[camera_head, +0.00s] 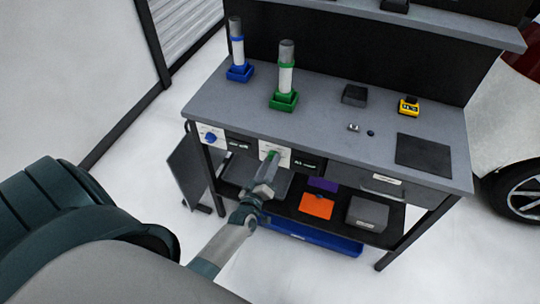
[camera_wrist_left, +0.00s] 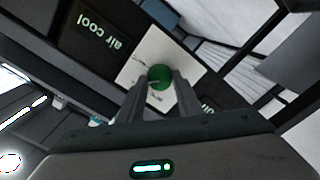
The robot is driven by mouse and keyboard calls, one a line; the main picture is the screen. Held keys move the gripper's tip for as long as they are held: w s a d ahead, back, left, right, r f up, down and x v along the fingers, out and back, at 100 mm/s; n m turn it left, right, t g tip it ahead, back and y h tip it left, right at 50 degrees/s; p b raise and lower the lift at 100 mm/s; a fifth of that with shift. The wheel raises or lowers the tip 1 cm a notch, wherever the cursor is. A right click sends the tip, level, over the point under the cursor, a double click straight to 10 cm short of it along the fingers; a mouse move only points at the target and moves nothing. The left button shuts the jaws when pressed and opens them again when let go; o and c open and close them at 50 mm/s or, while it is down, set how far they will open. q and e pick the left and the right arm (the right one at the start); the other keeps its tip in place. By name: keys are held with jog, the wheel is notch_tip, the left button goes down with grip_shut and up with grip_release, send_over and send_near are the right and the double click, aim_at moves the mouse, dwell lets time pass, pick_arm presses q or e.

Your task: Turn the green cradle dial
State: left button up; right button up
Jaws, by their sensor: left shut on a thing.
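The green dial (camera_head: 271,155) sits on a white plate (camera_head: 283,158) on the front of the workbench. It also shows in the left wrist view (camera_wrist_left: 160,76), between my fingertips. My left gripper (camera_head: 270,166) is at the dial with its fingers shut on it. The green cradle (camera_head: 284,102) stands on the bench top above, with a white and grey roll (camera_head: 286,68) upright in it. My right gripper is not in view.
A blue cradle (camera_head: 240,73) with another upright roll and a blue dial (camera_head: 210,138) are to the left. A yellow device (camera_head: 409,106) and a dark mat (camera_head: 424,151) lie on the bench's right side. A lower shelf holds an orange box (camera_head: 316,206).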

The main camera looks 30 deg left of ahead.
pick_arm(q)
jog(key=m+p, duration=0.1)
jog(key=m, duration=0.8)
dwell(0.5)
jog(key=o, duration=1.1)
jog(key=shift+c, duration=0.2)
jog(key=b+v, duration=0.3)
jog(key=v, duration=1.4)
jog(key=shift+s+d+b, duration=0.15)
jog(key=shift+b, duration=0.15)
